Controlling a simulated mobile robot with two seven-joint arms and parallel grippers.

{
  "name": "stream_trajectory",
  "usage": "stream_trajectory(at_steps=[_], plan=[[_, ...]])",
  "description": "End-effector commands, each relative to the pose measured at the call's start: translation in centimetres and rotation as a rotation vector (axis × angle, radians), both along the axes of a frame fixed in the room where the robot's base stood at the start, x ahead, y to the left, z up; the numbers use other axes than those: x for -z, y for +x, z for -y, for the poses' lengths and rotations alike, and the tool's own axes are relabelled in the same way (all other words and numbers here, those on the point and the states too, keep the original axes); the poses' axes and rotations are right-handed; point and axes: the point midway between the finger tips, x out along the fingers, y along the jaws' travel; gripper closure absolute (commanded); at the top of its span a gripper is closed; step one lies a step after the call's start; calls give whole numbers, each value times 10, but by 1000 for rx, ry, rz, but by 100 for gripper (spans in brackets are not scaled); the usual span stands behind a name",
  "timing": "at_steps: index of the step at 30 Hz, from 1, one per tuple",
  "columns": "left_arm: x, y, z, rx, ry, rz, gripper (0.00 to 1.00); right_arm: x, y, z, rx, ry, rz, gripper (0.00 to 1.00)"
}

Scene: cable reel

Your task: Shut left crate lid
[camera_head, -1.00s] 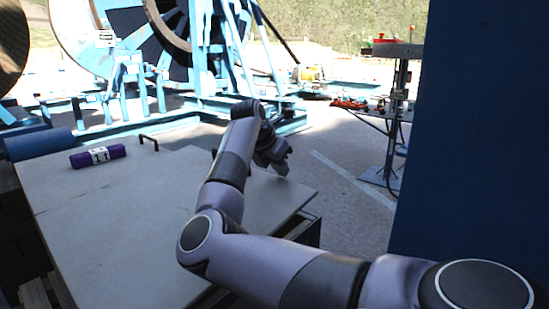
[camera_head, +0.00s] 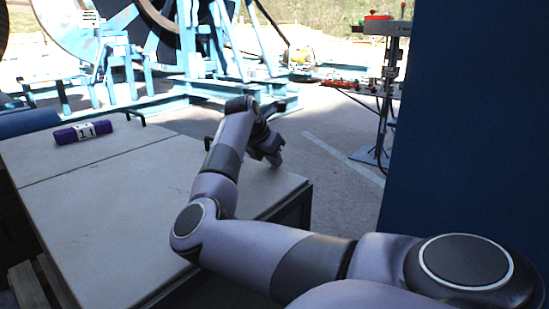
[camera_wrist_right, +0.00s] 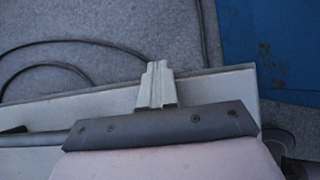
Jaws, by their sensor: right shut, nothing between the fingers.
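Two pale flat lid panels lie side by side with a seam between them. The near panel (camera_head: 110,225) looks flat on a dark crate body (camera_head: 295,212); the far panel (camera_head: 60,160) carries a purple roll. I cannot tell which is the left crate's. A dark handle (camera_head: 208,143) stands at the near panel's far edge, partly behind my arm. My right gripper (camera_head: 276,160) is at that panel's far right edge, shut and empty. In the right wrist view its fingers (camera_wrist_right: 157,85) overlap the panel's edge; contact is unclear. My left gripper is out of view.
The purple roll (camera_head: 84,132) has a white label. Another handle (camera_head: 135,117) is on the far panel. A blue cable reel stand (camera_head: 180,85) stands behind. A dark blue wall (camera_head: 455,130) fills the right. Open pavement (camera_head: 340,170) lies right of the crate. A cable (camera_wrist_right: 110,45) lies on the ground.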

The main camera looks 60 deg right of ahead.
Motion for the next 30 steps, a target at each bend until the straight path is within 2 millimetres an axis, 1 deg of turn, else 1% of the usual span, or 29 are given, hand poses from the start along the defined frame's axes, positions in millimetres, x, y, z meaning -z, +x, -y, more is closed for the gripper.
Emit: stream_trajectory(at_steps=[1,5,8,12,18,21,25,30], plan=[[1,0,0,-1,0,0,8,13,3,-8,-10,35,-11,100],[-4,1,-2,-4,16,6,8,3,3,-8,-10,32,-8,100],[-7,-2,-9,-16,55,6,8,-15,3,-7,-10,24,-3,100],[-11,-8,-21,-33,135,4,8,-51,2,-5,-5,6,4,100],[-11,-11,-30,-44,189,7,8,-99,0,-4,-2,1,5,100],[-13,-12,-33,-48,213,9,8,-117,0,-3,-2,2,4,100],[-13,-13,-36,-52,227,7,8,-134,0,-3,-1,0,3,100],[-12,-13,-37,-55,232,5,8,-142,-1,-3,0,-1,1,100]])
